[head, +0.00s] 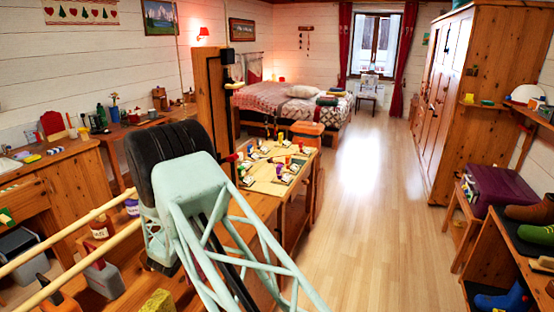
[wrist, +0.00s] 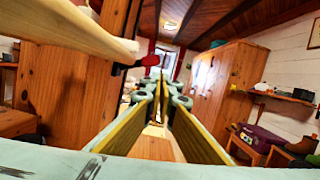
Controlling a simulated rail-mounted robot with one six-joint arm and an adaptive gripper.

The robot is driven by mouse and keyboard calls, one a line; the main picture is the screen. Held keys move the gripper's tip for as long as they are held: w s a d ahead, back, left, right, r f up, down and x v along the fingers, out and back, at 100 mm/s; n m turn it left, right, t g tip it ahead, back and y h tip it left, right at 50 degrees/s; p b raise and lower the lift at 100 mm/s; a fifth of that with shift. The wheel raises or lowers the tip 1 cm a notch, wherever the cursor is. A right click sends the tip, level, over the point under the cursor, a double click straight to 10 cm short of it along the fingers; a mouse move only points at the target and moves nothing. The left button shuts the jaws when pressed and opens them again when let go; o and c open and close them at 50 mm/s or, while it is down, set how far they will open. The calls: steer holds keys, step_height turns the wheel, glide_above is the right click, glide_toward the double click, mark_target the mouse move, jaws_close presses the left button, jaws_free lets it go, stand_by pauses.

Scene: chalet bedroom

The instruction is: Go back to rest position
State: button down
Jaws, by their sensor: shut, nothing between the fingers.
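My gripper (wrist: 164,88) shows in the wrist view, with its two long yellow-faced fingers reaching forward and their tips close together. It is shut and holds nothing. It points along the room, with the wooden wardrobe (wrist: 222,82) to the right and a wooden post (wrist: 75,85) close on the left. In the head view my mint-green arm crosses the lower middle, and I cannot make out the gripper there.
A table with small items (head: 268,172) stands beyond my arm. A bed (head: 290,105) is at the back. The wardrobe (head: 480,90) and a shoe shelf (head: 515,262) line the right. A workbench (head: 60,160) is on the left. The floor (head: 370,200) between is clear.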

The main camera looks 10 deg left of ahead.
steer(key=shift+d+r, duration=0.1)
